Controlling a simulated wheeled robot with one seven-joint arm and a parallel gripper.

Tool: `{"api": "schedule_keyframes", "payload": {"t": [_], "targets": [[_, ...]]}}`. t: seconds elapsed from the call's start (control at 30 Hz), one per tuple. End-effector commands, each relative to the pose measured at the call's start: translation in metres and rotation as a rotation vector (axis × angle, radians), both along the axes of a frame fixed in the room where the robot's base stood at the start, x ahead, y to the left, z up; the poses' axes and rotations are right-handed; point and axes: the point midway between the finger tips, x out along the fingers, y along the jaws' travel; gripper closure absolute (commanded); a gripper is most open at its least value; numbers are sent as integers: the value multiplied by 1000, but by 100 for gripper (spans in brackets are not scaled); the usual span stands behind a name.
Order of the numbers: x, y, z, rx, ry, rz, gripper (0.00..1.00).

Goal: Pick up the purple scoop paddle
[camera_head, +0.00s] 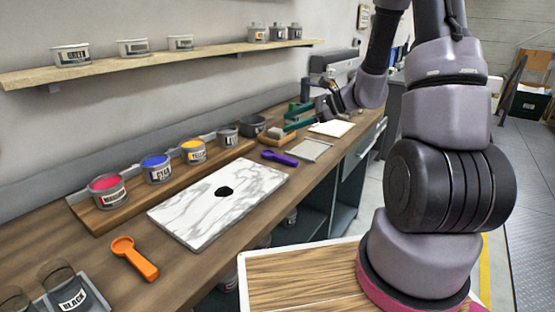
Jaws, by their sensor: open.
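The purple scoop paddle (280,158) lies flat on the wooden workbench, just past the far right corner of the marble slab. My gripper (326,106) is at the end of my arm, above the far part of the bench. It is up and to the right of the purple scoop, apart from it, and looks empty.
A marble slab (203,212) with a black blob and an orange scoop (134,259) lie nearer. Ink cans stand in a wooden rack (115,212) along the wall. A shelf (150,63) hangs above.

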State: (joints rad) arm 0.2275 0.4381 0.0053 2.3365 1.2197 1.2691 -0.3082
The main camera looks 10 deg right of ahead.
Motion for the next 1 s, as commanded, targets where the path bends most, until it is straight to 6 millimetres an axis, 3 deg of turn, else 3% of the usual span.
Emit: {"api": "schedule_keyframes", "payload": {"t": [0.03, 0.2, 0.4, 0.6, 1.0], "targets": [[10, -7, -21, 41, 43, -61, 34], [40, -34, -84, 158, 144, -281, 34], [55, -62, -141, 226, 218, -472, 34], [62, -69, -165, 245, 240, -542, 34], [96, -38, -184, 244, 240, -545, 34]]}}
